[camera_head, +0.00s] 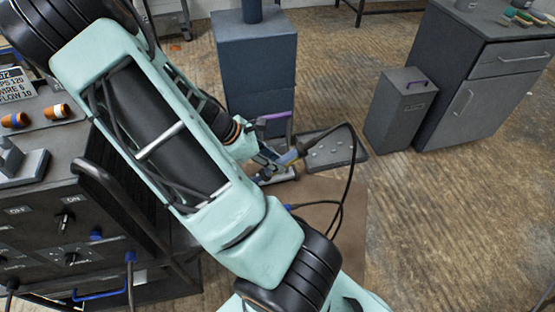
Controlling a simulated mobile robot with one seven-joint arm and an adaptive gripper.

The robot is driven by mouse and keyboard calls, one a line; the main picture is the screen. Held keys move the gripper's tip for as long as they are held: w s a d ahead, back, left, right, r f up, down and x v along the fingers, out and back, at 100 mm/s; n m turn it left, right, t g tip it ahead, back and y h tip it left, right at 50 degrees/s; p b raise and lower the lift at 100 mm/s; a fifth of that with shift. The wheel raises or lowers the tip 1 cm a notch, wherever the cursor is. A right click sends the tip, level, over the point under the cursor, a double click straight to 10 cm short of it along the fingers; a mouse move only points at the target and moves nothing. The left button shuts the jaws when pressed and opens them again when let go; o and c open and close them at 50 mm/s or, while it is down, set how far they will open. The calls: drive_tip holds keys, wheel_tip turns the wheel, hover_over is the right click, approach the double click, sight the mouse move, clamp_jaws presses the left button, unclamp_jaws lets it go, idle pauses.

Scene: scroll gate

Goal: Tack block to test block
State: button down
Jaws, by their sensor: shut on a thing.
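My gripper (268,158) is low near the middle of the picture, at the end of my pale green arm. It is shut on a grey welding torch (291,156) with a black cable that loops down to the right. The torch is tilted and lies close in front of a flat dark tray (350,155). Small pieces lie on the tray, too small to name. A purple bar (274,117) stands just behind the gripper. I cannot make out the block or the test block; my arm and gripper hide part of that spot.
A blue-grey pedestal (255,65) stands behind the gripper. A dark machine (60,205) with knobs and orange spools fills the left. A grey bin (398,110) and a cabinet (480,75) stand at the back right. A brown mat (345,215) lies below. The wooden floor at right is clear.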

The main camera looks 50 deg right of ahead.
sight(262, 171)
drive_tip(key=shift+w+a+f+b, duration=0.55)
drive_tip(key=shift+a+f, duration=0.2)
drive_tip(key=shift+a, duration=0.1)
drive_tip(key=shift+w+a+f+b, duration=0.55)
drive_tip(key=shift+a+f, duration=0.15)
drive_tip(key=shift+a, duration=0.15)
drive_tip(key=c, duration=2.2)
unclamp_jaws()
clamp_jaws()
drive_tip(key=shift+w+a+p, duration=0.2)
drive_tip(key=shift+a+p, duration=0.15)
drive_tip(key=shift+p, duration=0.05)
